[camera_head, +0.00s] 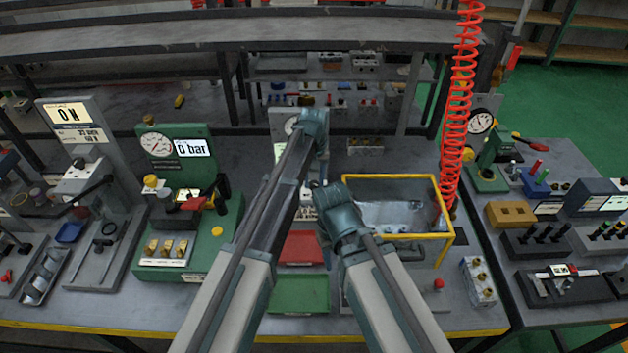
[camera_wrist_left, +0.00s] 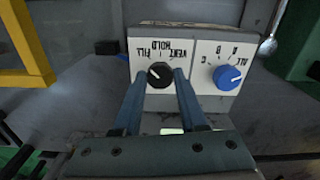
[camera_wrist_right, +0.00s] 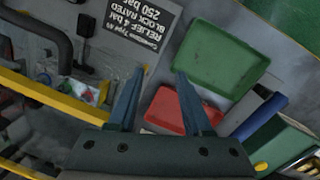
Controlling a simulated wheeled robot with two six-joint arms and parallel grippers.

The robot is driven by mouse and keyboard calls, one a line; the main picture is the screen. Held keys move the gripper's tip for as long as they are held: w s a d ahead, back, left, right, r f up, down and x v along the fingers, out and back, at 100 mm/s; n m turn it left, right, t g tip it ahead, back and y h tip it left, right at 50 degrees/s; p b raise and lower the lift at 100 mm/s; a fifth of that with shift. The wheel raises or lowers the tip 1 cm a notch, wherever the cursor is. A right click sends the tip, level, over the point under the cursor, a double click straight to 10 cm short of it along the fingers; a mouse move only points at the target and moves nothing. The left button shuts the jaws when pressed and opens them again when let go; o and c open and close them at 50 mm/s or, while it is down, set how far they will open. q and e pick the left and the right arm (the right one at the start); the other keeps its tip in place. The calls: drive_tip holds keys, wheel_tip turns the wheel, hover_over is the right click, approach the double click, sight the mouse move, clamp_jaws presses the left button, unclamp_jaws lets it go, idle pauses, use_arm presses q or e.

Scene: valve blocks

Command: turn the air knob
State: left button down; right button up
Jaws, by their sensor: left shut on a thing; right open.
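The black knob (camera_wrist_left: 160,74) sits on a pale panel (camera_wrist_left: 188,105) with FILL, HOLD and VENT marks, seen upside down in the left wrist view. My left gripper (camera_wrist_left: 158,88) is shut on this black knob, one finger on each side. A blue knob (camera_wrist_left: 228,77) with A, B, C and ALL marks is beside it, apart from the fingers. In the head view my left gripper (camera_head: 312,180) is at the bench middle, and the arm mostly hides the panel. My right gripper (camera_wrist_right: 160,76) is open and empty, above the bench near a red tray (camera_wrist_right: 178,112).
A yellow-framed tank (camera_head: 443,205) stands just right of the arms. A green tray (camera_head: 300,294) lies in front of the red one. A green gauge block (camera_head: 229,222) stands to the left. A red coiled hose (camera_head: 460,110) hangs at the right.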

sight(314, 185)
use_arm(q)
drive_tip(key=shift+c, duration=2.3)
unclamp_jaws()
wheel_tip(314, 185, up, 14)
drive_tip(key=p, duration=1.3)
drive_tip(key=shift+p, duration=0.4)
drive_tip(key=shift+f, duration=0.1)
drive_tip(key=s+a+f+m+b, duration=0.1)
drive_tip(key=s+a+f+b, duration=0.1)
drive_tip(key=s, duration=0.7)
drive_tip(key=s+a+f+m+b, duration=0.2)
drive_tip(key=s+f+b, duration=0.1)
drive_tip(key=s, duration=0.6)
drive_tip(key=s+a+f+m+y+b, duration=0.1)
drive_tip(key=s+a+f+m+b, duration=0.1)
drive_tip(key=s, duration=0.7)
drive_tip(key=shift+s+a+f+b, duration=0.15)
drive_tip(key=shift+f+b, duration=0.25)
drive_tip(key=shift+b, duration=0.05)
